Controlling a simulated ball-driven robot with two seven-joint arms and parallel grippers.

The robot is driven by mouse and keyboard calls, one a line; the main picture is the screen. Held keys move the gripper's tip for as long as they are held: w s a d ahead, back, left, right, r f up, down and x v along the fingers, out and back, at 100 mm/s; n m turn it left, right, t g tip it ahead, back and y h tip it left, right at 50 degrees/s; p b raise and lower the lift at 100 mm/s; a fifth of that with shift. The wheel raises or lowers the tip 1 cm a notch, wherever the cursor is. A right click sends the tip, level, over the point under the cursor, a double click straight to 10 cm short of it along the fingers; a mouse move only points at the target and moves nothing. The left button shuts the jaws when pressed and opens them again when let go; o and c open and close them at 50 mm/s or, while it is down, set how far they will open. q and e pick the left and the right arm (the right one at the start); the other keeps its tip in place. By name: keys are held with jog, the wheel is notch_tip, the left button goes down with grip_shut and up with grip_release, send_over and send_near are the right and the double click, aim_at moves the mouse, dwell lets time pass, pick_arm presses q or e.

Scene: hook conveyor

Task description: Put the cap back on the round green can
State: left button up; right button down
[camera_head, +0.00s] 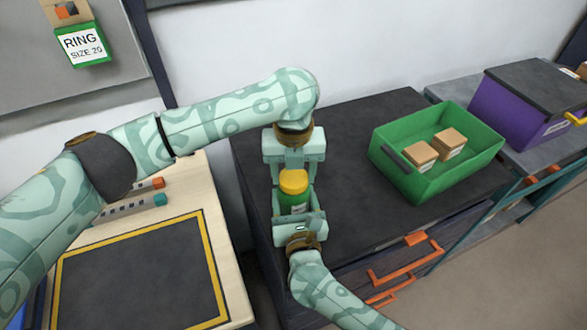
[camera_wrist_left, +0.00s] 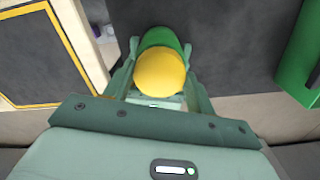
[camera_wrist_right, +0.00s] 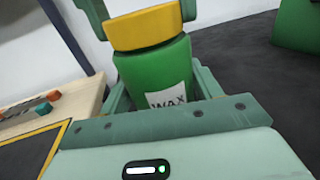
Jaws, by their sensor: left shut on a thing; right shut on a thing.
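The round green can (camera_head: 293,204) is upright over the near left part of the dark worktop, with a white label reading WAX in the right wrist view (camera_wrist_right: 158,75). The yellow cap (camera_head: 293,182) is at the can's top with no clear gap; I cannot tell if it is fully seated. The cap also shows in the left wrist view (camera_wrist_left: 161,76). My left gripper (camera_head: 293,175) comes from behind and is shut on the cap, its fingers at both sides. My right gripper (camera_head: 298,212) comes from the front and is shut on the can's body.
A green bin (camera_head: 430,185) with two cardboard boxes stands right of the can. A purple bin (camera_head: 510,115) stands farther right. A wooden table with a yellow-edged dark mat (camera_head: 140,275) is at left. The worktop (camera_head: 345,190) between can and green bin is clear.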

pick_arm(q)
jog(key=m, duration=0.5)
jog(key=shift+m, duration=0.4)
jog(key=m, duration=1.3)
jog(key=shift+m, duration=0.3)
jog(key=o, duration=1)
jog(key=shift+c, duration=0.2)
jog(key=shift+r, duration=2.25)
